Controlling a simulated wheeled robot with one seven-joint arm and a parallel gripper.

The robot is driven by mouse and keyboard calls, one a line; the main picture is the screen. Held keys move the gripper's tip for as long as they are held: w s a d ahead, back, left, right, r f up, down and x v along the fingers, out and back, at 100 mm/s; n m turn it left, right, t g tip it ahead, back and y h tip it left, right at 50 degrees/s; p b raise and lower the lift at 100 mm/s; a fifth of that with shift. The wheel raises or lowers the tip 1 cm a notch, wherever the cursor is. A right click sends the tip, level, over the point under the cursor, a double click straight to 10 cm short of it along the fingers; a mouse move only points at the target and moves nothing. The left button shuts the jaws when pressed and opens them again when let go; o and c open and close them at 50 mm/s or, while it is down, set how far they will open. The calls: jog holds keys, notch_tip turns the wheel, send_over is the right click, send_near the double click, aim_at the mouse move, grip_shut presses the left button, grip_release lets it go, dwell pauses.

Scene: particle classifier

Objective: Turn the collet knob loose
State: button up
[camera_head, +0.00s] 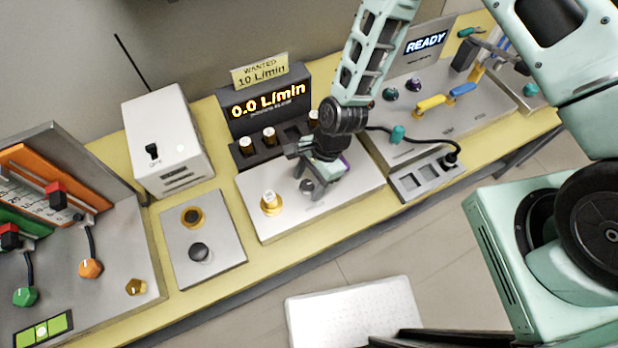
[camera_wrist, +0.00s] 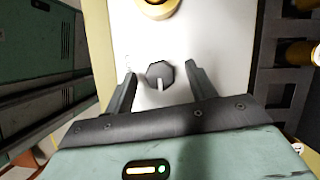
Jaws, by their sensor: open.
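A dark grey faceted knob with a pale pointer line (camera_wrist: 160,74), which I take to be the collet knob, sits on a light metal plate. In the head view this knob (camera_head: 307,186) shows just beside my gripper's fingers. My gripper (camera_wrist: 160,70) is open, with one finger on each side of the knob and a gap visible on both sides. Whether the fingertips reach down to the knob's height I cannot tell. The gripper points down at the plate in the head view (camera_head: 328,178). A brass ring (camera_head: 271,205) holding a pale cartridge stands left of the knob.
A black rack (camera_head: 252,160) with several brass-ended cartridges stands behind the plate, under a display reading 0.0 L/min (camera_head: 268,103). A panel with a black button (camera_head: 199,252) lies left. A READY console (camera_head: 427,42) and a socket with a black cable are right.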

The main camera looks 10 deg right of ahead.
jog(key=c, duration=1)
